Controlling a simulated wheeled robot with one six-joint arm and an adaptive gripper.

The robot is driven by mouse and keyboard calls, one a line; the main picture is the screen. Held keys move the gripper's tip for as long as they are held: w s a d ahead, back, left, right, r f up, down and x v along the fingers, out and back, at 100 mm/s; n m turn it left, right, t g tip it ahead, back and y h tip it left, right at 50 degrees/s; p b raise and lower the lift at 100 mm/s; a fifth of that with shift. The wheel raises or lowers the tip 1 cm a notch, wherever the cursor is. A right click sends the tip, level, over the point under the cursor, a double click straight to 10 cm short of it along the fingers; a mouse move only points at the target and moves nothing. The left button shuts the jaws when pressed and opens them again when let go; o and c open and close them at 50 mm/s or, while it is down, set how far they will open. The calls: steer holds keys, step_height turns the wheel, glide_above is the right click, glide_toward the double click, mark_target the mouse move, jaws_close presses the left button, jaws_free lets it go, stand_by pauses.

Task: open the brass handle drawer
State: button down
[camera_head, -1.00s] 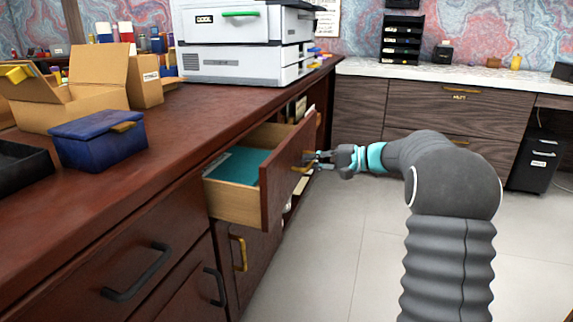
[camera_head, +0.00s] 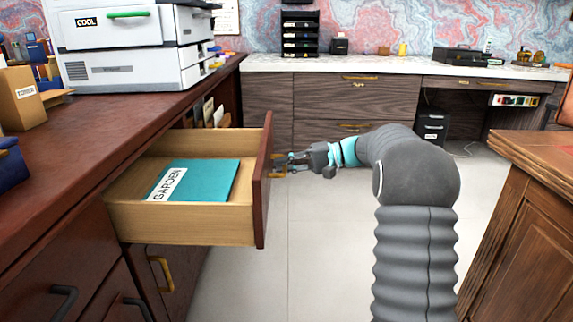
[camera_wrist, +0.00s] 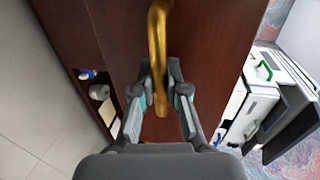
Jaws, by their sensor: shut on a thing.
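The drawer (camera_head: 180,224) stands pulled well out of the dark red desk, with a pale wood box and a dark red front. A teal folder labelled GARDEN (camera_head: 205,181) lies inside it. My gripper (camera_head: 281,164) is at the outer face of the drawer front, shut on the brass handle. In the wrist view, the brass handle (camera_wrist: 156,40) runs down between the two fingers of my gripper (camera_wrist: 168,97), against the dark red drawer front (camera_wrist: 215,45). In the head view the handle is mostly hidden by the fingers.
A brass handle (camera_head: 160,274) is on the cabinet front below, and black handles (camera_head: 62,303) are at lower left. A white printer (camera_head: 130,45) stands on the desktop. A brown wooden cabinet (camera_head: 530,220) is at right. The floor between is clear.

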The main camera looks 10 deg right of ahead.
steer(key=c, duration=1.2)
jaws_free()
steer(key=v, duration=1.2)
